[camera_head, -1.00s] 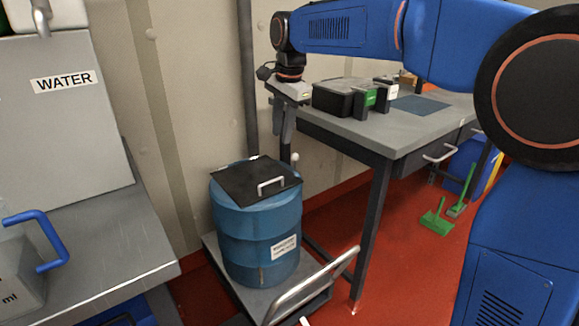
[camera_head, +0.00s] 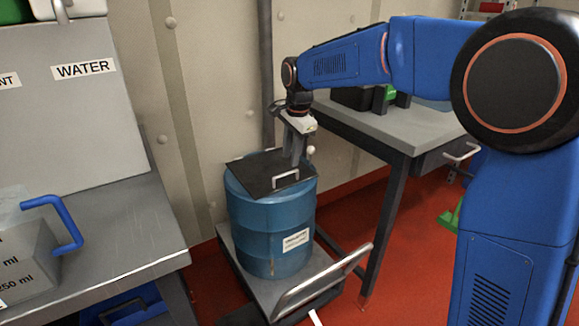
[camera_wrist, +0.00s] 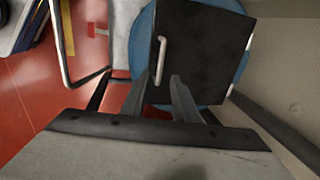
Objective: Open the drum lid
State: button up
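The blue drum (camera_head: 272,235) stands upright on a low grey cart. Its flat black square lid (camera_head: 256,175) lies closed on top and carries a silver bar handle (camera_head: 286,180) near its front edge. My gripper (camera_head: 297,160) hangs fingers down just above the lid, behind the handle in the head view. In the wrist view, the two fingers (camera_wrist: 166,84) are apart with nothing between them. The lid (camera_wrist: 202,55) lies beyond them, with its handle (camera_wrist: 161,60) close to the left fingertip. I cannot tell whether a finger touches the lid.
The cart has a silver push bar (camera_head: 322,280) in front of the drum. A grey workbench (camera_head: 385,130) stands at right, close to the arm. A metal counter (camera_head: 110,235) with a blue-handled clear jug (camera_head: 25,255) is at left. Red floor (camera_head: 410,270) is open at right.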

aim_at(289, 172)
jog(key=shift+w+a+f, duration=0.1)
jog(key=shift+w+f, duration=0.05)
jog(key=shift+f, duration=0.7)
jog(key=shift+w+a+f, duration=0.1)
jog(key=shift+w+f, duration=0.05)
jog(key=shift+f, duration=0.7)
jog(key=shift+w+a+f, duration=0.1)
jog(key=shift+w+f, duration=0.05)
jog(key=shift+f, duration=0.7)
grip_shut()
